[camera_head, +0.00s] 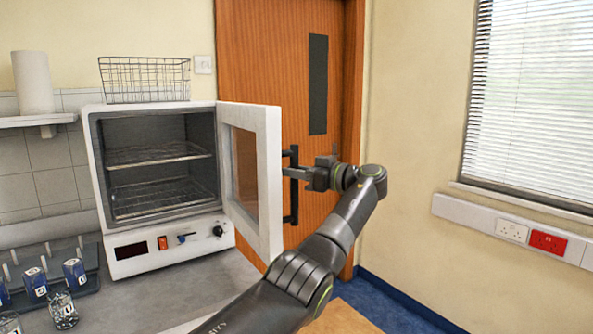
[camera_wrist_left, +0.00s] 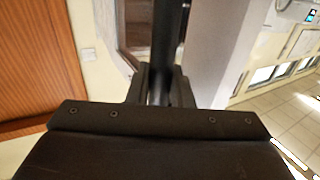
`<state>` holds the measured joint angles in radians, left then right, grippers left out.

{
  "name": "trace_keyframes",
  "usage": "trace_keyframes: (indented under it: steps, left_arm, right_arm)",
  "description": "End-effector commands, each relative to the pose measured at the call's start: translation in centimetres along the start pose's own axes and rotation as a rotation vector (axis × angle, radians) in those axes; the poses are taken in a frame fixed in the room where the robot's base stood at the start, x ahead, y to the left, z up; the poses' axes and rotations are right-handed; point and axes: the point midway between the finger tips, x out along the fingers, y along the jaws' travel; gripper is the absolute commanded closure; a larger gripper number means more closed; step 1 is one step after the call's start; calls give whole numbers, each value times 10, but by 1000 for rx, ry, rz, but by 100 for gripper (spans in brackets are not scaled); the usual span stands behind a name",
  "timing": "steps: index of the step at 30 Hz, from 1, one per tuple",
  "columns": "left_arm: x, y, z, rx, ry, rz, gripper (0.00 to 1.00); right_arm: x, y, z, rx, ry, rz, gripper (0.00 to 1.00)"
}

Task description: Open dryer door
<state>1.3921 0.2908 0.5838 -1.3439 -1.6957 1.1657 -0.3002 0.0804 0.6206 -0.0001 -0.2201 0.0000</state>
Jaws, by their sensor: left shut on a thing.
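The dryer (camera_head: 160,175) is a white oven-like box on the counter, with dark wire shelves inside. Its white-framed door (camera_head: 266,190) with an amber window stands swung open to the right, and the interior shows. A black vertical bar handle (camera_head: 293,205) is on the door's outer face. My left gripper (camera_head: 296,174) is shut on this handle, reaching it from the right. In the left wrist view the handle (camera_wrist_left: 163,50) runs upright between the fingers (camera_wrist_left: 160,88), with the door (camera_wrist_left: 222,50) just to its right. My right gripper is not in view.
A wire basket (camera_head: 145,80) sits on top of the dryer. A rack (camera_head: 50,275) with blue-labelled bottles and a glass beaker (camera_head: 63,310) stand at the counter's left. The front counter (camera_head: 150,300) is mostly clear. A wooden room door (camera_head: 275,60) is behind.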

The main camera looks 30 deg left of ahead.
Motion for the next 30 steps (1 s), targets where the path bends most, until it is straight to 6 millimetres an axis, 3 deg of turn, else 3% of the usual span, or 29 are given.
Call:
trace_keyframes:
  steps: [21,22,24,26,30]
  left_arm:
    - [3,0,-2,-3,2,-29,100]
    - [3,0,-2,-3,2,-29,77]
    - [3,0,-1,-2,2,-29,67]
    - [2,0,-1,-2,2,-28,61]
    - [2,0,-1,-1,1,-28,61]
  right_arm:
    - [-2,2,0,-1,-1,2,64]
    - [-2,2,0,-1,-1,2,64]
    - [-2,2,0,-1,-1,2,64]
    - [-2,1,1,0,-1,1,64]
    - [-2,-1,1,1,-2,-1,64]
